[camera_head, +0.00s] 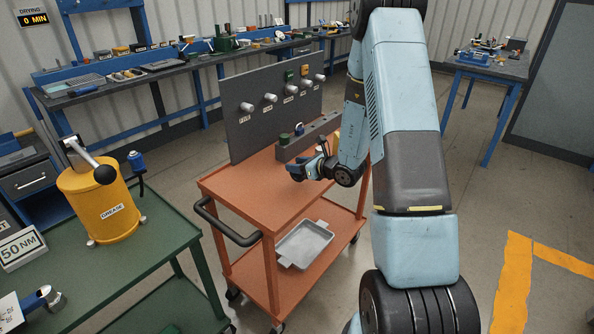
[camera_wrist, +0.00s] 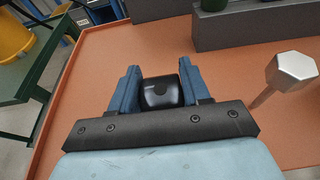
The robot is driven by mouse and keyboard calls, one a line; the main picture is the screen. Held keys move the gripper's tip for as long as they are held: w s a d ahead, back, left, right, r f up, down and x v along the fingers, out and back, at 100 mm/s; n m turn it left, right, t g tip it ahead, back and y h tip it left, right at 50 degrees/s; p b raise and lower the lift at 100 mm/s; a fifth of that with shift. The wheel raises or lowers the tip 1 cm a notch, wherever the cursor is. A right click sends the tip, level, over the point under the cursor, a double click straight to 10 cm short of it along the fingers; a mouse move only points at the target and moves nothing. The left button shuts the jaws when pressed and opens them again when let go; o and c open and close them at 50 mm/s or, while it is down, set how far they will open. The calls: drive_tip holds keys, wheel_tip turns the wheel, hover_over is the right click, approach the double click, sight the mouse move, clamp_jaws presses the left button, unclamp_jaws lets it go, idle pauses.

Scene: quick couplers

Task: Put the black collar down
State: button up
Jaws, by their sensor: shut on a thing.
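The black collar (camera_wrist: 162,93) sits between the two blue fingers of my gripper (camera_wrist: 160,84) in the wrist view. My gripper is shut on it. In the head view my gripper (camera_head: 312,168) is over the orange cart top (camera_head: 245,190), in front of the grey panel, with the dark collar (camera_head: 296,173) at its tip. The cart top (camera_wrist: 95,60) also spreads around the fingers in the wrist view. I cannot tell whether the collar touches the cart surface.
A grey panel (camera_head: 245,88) with several silver couplings stands at the cart's back. A long grey block (camera_wrist: 240,28) lies before it, carrying a green part. A silver hex-headed piece (camera_wrist: 291,70) is right of my gripper. The cart's left front is clear.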

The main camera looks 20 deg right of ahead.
drive_tip(key=shift+s+a+f, duration=0.1)
drive_tip(key=shift+s+f, duration=0.05)
drive_tip(key=shift+f, duration=1)
drive_tip(key=o, duration=1.3)
drive_tip(key=shift+f, duration=0.1)
